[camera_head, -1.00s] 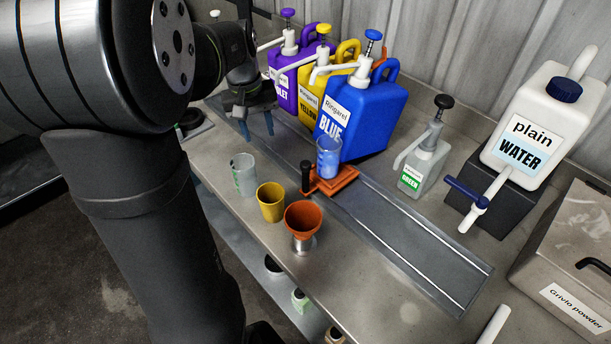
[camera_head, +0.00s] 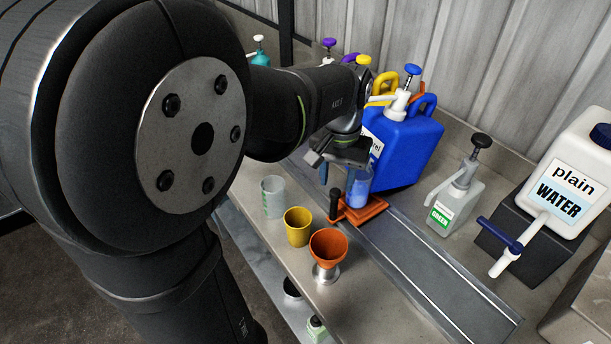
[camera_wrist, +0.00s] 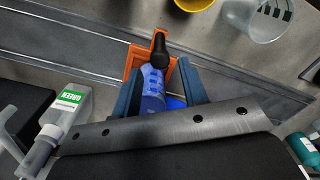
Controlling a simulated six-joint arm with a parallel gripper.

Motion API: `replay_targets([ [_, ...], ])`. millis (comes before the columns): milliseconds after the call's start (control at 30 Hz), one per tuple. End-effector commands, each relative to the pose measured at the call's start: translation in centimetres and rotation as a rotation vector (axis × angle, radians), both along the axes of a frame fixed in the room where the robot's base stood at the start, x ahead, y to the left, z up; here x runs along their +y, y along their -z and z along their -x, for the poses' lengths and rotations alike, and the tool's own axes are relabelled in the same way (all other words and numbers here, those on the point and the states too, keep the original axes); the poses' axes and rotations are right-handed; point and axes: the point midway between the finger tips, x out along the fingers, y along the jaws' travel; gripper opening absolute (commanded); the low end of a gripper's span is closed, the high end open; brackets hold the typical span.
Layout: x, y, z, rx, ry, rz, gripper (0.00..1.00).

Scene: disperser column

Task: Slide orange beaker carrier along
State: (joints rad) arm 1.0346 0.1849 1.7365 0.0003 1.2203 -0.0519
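The orange beaker carrier (camera_head: 368,212) sits on the metal rail (camera_head: 430,262), with a black-knobbed upright handle (camera_head: 335,203) at its front left corner. A clear beaker with blue liquid (camera_head: 357,190) stands on it. My gripper (camera_wrist: 158,88) is open. In the wrist view its two blue fingers lie on either side of the beaker (camera_wrist: 152,92), with visible gaps. The carrier (camera_wrist: 134,62) and its black knob (camera_wrist: 160,50) show beyond the beaker. In the head view my gripper is just above and behind the beaker. Whether a finger touches anything is unclear.
The blue jug (camera_head: 405,148) stands close behind the carrier. A green-labelled dispenser (camera_head: 456,198) and the plain water container (camera_head: 555,190) are at the right. A clear cup (camera_head: 273,198), yellow cup (camera_head: 298,228) and orange funnel (camera_head: 328,246) line the front. The rail to the right is clear.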

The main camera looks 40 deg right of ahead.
Motion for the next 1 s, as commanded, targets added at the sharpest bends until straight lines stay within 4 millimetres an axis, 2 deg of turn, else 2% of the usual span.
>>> replay_targets([
  [33, 0.1, 1.3, 0.1, 0.003, 0.0, -0.005, 0.4],
  [200, 0.1, 4.8, 0.0, 0.003, -0.001, -0.004, 0.4],
  [400, 0.0, 7.8, 0.0, 0.002, -0.001, -0.002, 0.4],
  [600, 0.0, 8.9, 0.0, 0.0, -0.001, 0.0, 0.4],
  [867, 0.0, 9.0, 0.0, 0.0, -0.001, 0.0, 0.4],
  [1000, 0.0, 9.0, 0.0, 0.0, -0.001, 0.0, 0.12],
])
